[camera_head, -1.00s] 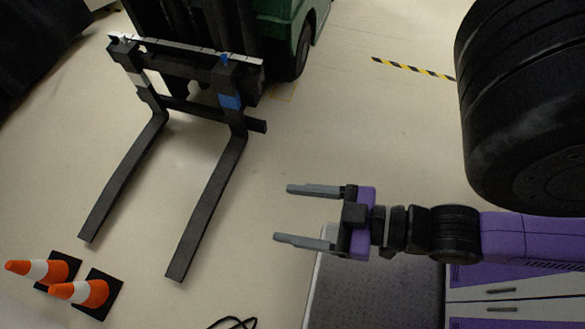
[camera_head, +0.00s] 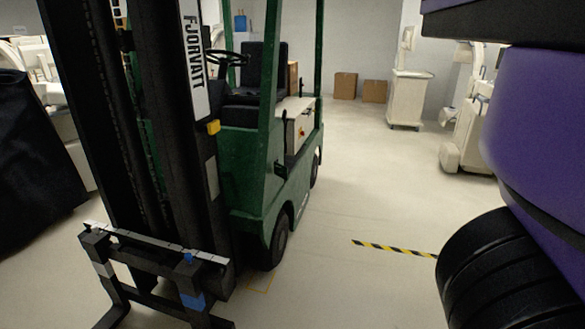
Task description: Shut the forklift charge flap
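The green forklift (camera_head: 250,180) stands ahead at left of centre, its dark mast (camera_head: 150,130) and fork carriage toward me. Its seat and steering wheel show behind the mast. A light panel with a small red and yellow mark (camera_head: 301,126) is on its side behind the seat; I cannot tell whether this is the charge flap or whether a flap stands open. My gripper is out of this view; only dark and purple parts of my arm show at the right edge.
A yellow-black floor strip (camera_head: 393,248) lies right of the forklift. Cardboard boxes (camera_head: 346,86) and a white cart (camera_head: 408,99) stand at the back. A dark-covered object (camera_head: 35,150) is at far left.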

